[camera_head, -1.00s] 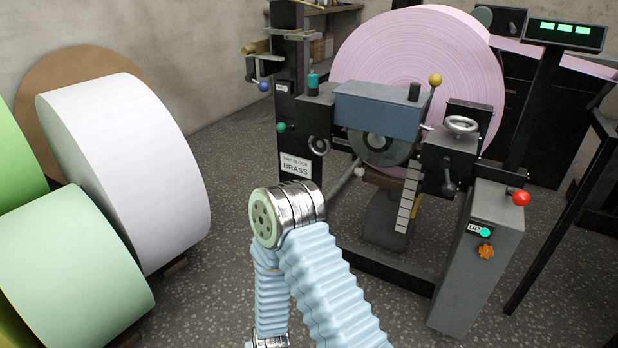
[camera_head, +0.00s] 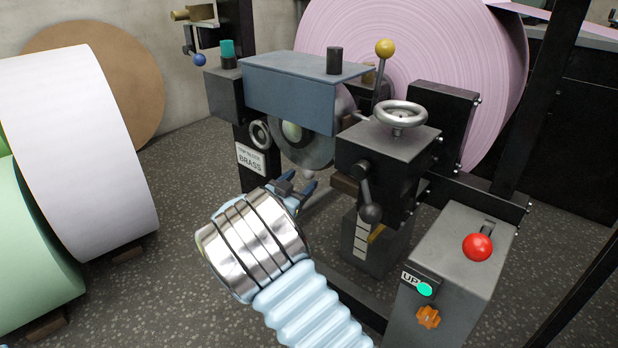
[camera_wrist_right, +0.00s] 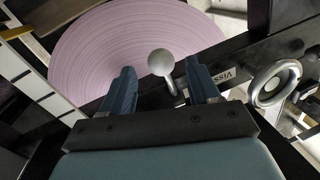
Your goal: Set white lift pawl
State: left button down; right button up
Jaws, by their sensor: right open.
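The white lift pawl appears to be the pale grey-white ball knob (camera_wrist_right: 161,61) on a short stem in the right wrist view. It shows between the two finger tips of my right gripper (camera_wrist_right: 160,78), with a gap on each side. In the head view my right gripper (camera_head: 297,188) is open, its dark blue fingers pointing at the machine below the blue-grey housing. The knob (camera_head: 308,175) is small and partly hidden by the fingers there. How far the knob lies from the fingers in depth I cannot tell. My left gripper is not in view.
The pink roll (camera_head: 430,50) stands behind the housing (camera_head: 290,90). A handwheel (camera_head: 400,114) and black-knobbed lever (camera_head: 369,210) are right of the gripper. A grey post (camera_head: 455,260) carries a red knob (camera_head: 477,247). A white roll (camera_head: 75,150) stands left, with open floor between.

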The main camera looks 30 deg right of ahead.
aim_at(305, 177)
jog(key=shift+x, duration=2.4)
jog(key=shift+c, duration=0.2)
jog(key=shift+a, duration=0.1)
grip_shut()
